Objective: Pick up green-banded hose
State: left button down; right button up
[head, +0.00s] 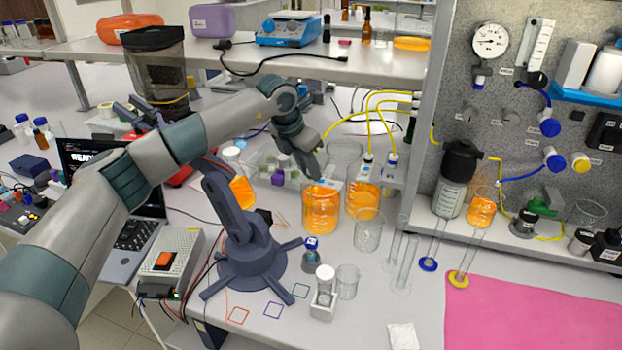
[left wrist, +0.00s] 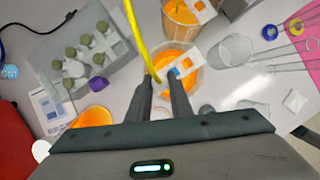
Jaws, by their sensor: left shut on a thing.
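My left gripper (head: 316,172) reaches over the bench above a beaker of orange liquid (head: 320,212). In the left wrist view the gripper (left wrist: 163,82) is shut on a yellow hose (left wrist: 138,40), whose end lies between the fingertips. In the head view this hose (head: 345,122) arcs up to the right toward the shelf post. I cannot make out a green band on it; the gripped end is hidden by the fingers. Two other yellow hoses (head: 368,125) hang down to a second orange beaker (head: 362,200). My right gripper is not in view.
An empty beaker (head: 368,232) and slender glass cylinders (head: 408,265) stand to the right. A shelf (head: 375,68) overhangs behind. A pink mat (head: 530,315) lies clear at front right.

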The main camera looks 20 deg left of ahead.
pick_arm(q)
notch_tip(320, 180, up, 8)
jog(key=b, duration=0.3)
jog(key=shift+r, duration=0.1)
notch_tip(320, 180, up, 10)
jog(key=b, duration=0.1)
jog(key=shift+b, duration=0.4)
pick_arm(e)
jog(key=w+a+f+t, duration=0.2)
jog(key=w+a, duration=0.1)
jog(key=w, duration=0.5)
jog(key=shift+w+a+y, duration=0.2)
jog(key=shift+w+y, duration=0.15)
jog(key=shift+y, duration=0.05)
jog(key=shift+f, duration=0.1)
pick_arm(q)
jog(key=c, duration=2.4)
grip_release()
grip_shut()
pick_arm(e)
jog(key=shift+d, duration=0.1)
